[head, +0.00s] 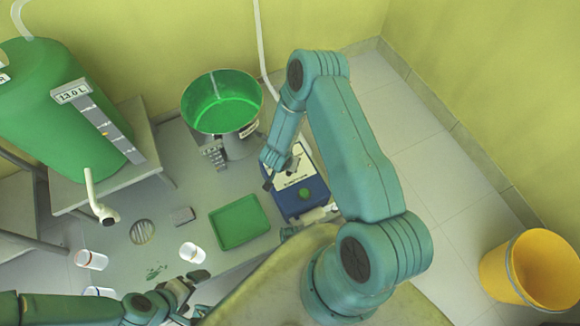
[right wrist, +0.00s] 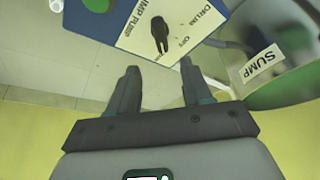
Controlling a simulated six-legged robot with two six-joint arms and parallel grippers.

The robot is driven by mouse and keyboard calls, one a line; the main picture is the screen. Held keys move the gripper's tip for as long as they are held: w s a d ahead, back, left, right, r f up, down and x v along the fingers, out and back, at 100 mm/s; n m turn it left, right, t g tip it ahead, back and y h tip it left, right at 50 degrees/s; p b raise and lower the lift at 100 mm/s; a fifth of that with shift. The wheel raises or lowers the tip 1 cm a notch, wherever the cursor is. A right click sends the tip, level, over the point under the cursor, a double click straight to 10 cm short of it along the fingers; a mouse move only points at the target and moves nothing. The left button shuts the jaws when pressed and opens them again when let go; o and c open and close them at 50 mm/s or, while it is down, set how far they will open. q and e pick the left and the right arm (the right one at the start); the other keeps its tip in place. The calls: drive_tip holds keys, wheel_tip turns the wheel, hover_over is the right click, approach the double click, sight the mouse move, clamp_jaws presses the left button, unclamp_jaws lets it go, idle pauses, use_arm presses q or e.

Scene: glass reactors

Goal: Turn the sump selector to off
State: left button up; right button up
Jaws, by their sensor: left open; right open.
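The sump selector (right wrist: 158,33) is a black elongated knob on the white panel (right wrist: 195,20) of a blue pump box. My left gripper (head: 191,287) is open near the bottom, among white cups.
A green vessel (head: 222,104) labelled SUMP (right wrist: 262,63) stands beside the box. A green tray (head: 239,222), a drain (head: 143,231) and white cups (head: 192,252) lie left. A green tank (head: 45,110) is at left, a yellow bucket (head: 530,270) at right.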

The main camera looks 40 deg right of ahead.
drive_tip(key=b+x, duration=0.3)
drive_tip(key=x, duration=0.8)
drive_tip(key=shift+w+f, duration=0.1)
drive_tip(key=shift+f, duration=0.05)
drive_tip(key=shift+c, duration=0.3)
clamp_jaws()
